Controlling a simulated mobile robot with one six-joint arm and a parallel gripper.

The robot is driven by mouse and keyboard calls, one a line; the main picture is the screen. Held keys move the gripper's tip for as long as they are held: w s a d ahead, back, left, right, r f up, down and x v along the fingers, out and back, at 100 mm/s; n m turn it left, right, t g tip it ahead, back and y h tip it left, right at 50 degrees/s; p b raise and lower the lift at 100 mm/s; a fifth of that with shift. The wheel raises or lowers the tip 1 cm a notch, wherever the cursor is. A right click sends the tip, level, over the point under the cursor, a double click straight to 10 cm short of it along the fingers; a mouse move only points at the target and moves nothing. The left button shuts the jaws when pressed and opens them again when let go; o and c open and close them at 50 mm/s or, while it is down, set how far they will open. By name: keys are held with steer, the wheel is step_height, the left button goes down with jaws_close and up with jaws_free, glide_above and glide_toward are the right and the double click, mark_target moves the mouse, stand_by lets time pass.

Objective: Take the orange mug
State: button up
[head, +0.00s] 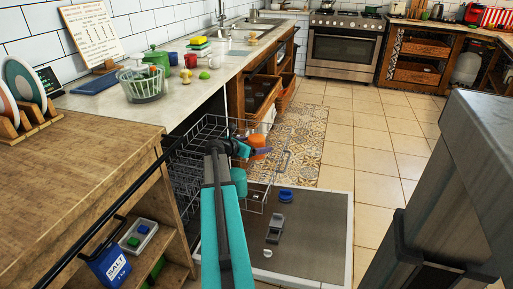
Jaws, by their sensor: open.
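The orange mug (259,144) is in the head view, near the middle, at the upper rack (208,127) of the open dishwasher. My gripper (243,147) is at the end of my teal arm, just left of the mug, with its jaws open and pointing at it. Part of the mug's left side is hidden by the gripper. I cannot tell whether the fingers touch the mug.
The open dishwasher door (311,240) lies low in front. A teal cup (239,182) sits below my gripper. The wooden counter (75,185) and open shelves stand left. A colander (142,86) and cups stand on the worktop. Tiled floor (375,155) is clear at right.

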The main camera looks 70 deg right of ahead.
stand_by(0.3)
steer(key=c, duration=1.4)
steer(key=shift+o, duration=0.2)
steer(key=shift+r, duration=0.1)
step_height(320, 180, up, 28)
steer(key=p, duration=0.7)
